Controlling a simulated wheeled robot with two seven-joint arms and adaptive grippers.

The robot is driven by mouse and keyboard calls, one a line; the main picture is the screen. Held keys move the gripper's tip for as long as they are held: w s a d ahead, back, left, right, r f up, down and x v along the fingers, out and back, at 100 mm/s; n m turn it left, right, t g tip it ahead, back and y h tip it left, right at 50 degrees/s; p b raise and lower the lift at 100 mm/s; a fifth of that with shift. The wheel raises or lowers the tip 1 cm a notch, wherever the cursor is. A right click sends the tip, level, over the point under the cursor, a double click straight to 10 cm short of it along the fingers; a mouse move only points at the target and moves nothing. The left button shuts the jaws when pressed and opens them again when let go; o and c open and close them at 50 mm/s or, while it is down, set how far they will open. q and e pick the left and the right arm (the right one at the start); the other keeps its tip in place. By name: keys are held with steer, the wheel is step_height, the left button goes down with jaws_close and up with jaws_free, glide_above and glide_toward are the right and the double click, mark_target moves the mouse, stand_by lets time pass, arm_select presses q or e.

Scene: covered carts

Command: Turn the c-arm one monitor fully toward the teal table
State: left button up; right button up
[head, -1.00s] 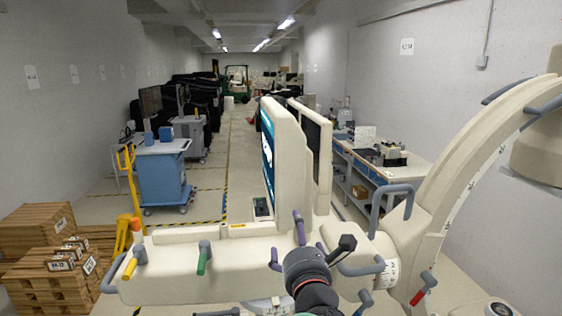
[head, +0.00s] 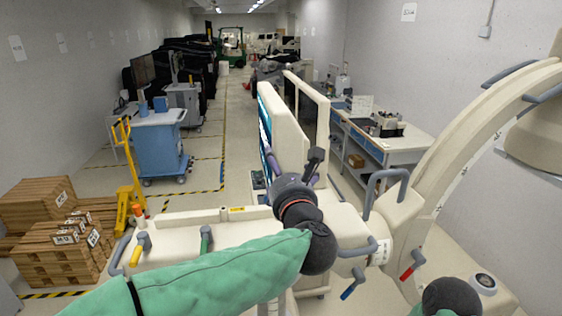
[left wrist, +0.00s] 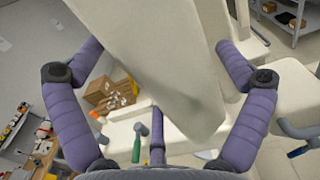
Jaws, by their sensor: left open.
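The c-arm has two cream monitors side by side. The nearer monitor (head: 290,125) shows its edge and cream side, with its lit screen facing left and seen at a steep slant. The second monitor (head: 318,100) is behind it to the right. My left gripper (head: 292,158) is open at the nearer monitor's near edge, one purple finger on each side. In the left wrist view the monitor's cream body (left wrist: 160,60) lies between the spread fingers; contact cannot be told. I cannot pick out a clearly teal table. My right gripper is out of view.
A workbench (head: 390,145) runs along the right wall. The c-arm's curved arm (head: 470,140) blocks the right. The central aisle is open.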

arm_select(q)
steer(key=shift+w+a, duration=0.2)
steer(key=shift+w, duration=0.7)
